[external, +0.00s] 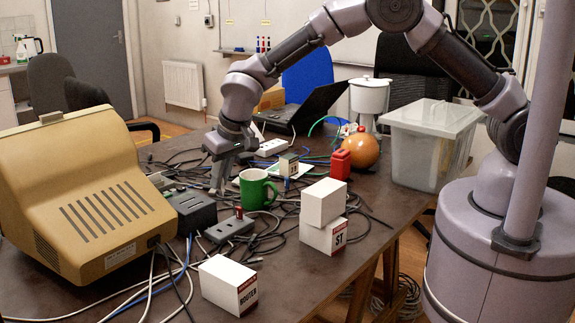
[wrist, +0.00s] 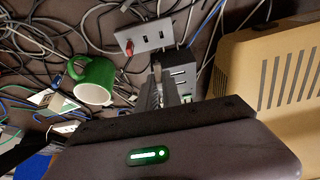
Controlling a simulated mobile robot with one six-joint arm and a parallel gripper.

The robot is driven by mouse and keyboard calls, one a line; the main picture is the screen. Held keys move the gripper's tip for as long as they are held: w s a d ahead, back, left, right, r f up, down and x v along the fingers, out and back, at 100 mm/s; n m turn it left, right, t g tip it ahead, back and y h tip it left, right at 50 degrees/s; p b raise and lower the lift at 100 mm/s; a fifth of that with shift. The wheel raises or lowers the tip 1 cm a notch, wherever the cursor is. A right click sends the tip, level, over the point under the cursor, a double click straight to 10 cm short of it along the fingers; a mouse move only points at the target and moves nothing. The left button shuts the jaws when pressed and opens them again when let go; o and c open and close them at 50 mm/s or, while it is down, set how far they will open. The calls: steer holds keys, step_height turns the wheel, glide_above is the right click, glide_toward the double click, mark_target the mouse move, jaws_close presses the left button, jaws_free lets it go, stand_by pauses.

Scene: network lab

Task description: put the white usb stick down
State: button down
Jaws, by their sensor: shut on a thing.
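My gripper (external: 218,185) is above the cable-strewn table, behind the dark box and left of the green mug. In the wrist view its fingers (wrist: 164,88) are close together, shut on a small pale thing (wrist: 157,67) at their tips, which I take to be the white usb stick. It is mostly hidden by the fingers, and I cannot make it out clearly in the external view. The gap between it and the table is hard to judge.
A green mug (external: 257,190), a dark slotted box (external: 193,212) and a grey socket strip (external: 229,229) with a red piece stand close by. A beige monitor (external: 85,200) is at left, white boxes (external: 322,203) at right. Cables cover much of the table (external: 295,290); its front is clearer.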

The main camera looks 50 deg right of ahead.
steer(key=s+d+f+m+h+b, duration=0.1)
steer(key=s+d+b, duration=0.15)
steer(key=d, duration=0.85)
steer(key=s+d+f+m+b, duration=0.1)
steer(key=s+d, duration=0.2)
steer(key=d, duration=0.7)
steer(key=s+d+f+m+b, duration=0.2)
steer(key=s+d+f+b, duration=0.1)
steer(key=s+d, duration=1.05)
steer(key=shift+h, duration=0.4)
steer(key=w+p, duration=0.2)
steer(key=w, duration=0.2)
steer(key=w+d+f+p, duration=0.1)
steer(key=w+p, duration=0.1)
steer(key=w, duration=0.3)
steer(key=w+p, duration=0.2)
steer(key=w, duration=0.3)
steer(key=shift+d+f, duration=0.15)
steer(key=shift+f, duration=0.15)
steer(key=shift+w+f+b, duration=0.15)
steer(key=shift+f+b, duration=0.5)
steer(key=shift+f, duration=0.45)
steer(key=shift+w+f+b, duration=0.1)
steer(key=shift+f+b, duration=0.5)
steer(key=shift+f, duration=0.45)
steer(key=c, duration=1.5)
jaws_free()
